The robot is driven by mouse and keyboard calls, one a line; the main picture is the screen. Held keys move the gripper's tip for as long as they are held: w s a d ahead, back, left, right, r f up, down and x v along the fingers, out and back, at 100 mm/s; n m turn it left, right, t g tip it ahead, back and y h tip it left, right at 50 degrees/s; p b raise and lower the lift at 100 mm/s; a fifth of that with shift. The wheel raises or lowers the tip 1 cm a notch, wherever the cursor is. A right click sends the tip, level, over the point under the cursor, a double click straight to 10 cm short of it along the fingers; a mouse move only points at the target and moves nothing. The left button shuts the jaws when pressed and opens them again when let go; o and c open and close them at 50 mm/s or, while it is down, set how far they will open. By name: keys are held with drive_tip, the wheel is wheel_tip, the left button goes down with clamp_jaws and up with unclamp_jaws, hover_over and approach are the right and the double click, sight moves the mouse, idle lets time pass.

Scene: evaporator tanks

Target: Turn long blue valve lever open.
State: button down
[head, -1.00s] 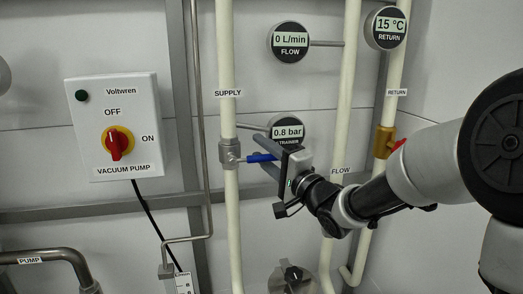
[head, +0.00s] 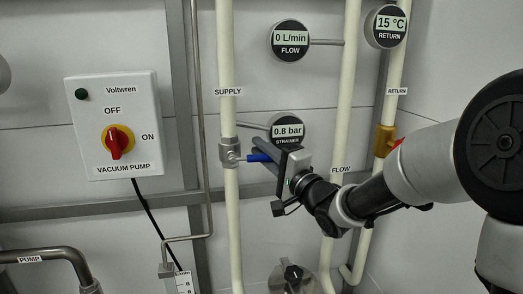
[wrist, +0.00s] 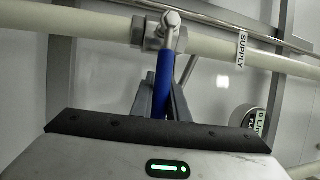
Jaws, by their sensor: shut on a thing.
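The long blue valve lever (head: 259,157) sticks out to the right from the grey valve (head: 229,153) on the white SUPPLY pipe (head: 226,60), roughly square to the pipe. My gripper (head: 264,155) is shut on the lever, with its fingers on either side of it. In the wrist view the blue lever (wrist: 165,82) runs from the valve body (wrist: 153,33) down between the two grey fingers (wrist: 162,98). The outer end of the lever is hidden by my gripper.
The strainer gauge (head: 288,130) reads 0.8 bar just behind my gripper. The FLOW pipe (head: 346,90) and the brass return valve (head: 384,141) stand to the right, close to my arm. A vacuum pump switch box (head: 113,125) is on the left.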

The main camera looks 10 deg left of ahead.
wheel_tip(320, 180, down, 2)
drive_tip(key=m+t+b, duration=0.1)
drive_tip(key=m, duration=0.2)
drive_tip(key=shift+f+b, duration=0.15)
drive_tip(key=shift+b, duration=0.15)
drive_tip(key=shift+s+a+f+m+t+h+b, duration=0.2)
drive_tip(key=shift+a+f+m+t+h+b, duration=0.45)
drive_tip(key=shift+m, duration=1.1)
drive_tip(key=shift+s+a+f+m+t+h+b, duration=0.15)
drive_tip(key=shift+f+m+t+h+b, duration=0.2)
drive_tip(key=shift+f+m+t+b, duration=1)
drive_tip(key=shift+s+a+f+m+t+h+b, duration=0.1)
drive_tip(key=shift+s+a+m+t+h+b, duration=0.5)
drive_tip(key=shift+m, duration=1.6)
drive_tip(key=shift+w+d, duration=0.25)
drive_tip(key=shift+w, duration=0.15)
drive_tip(key=shift+r, duration=0.1)
drive_tip(key=c, duration=1.8)
unclamp_jaws()
drive_tip(key=shift+c, duration=0.2)
drive_tip(key=shift+o, duration=0.6)
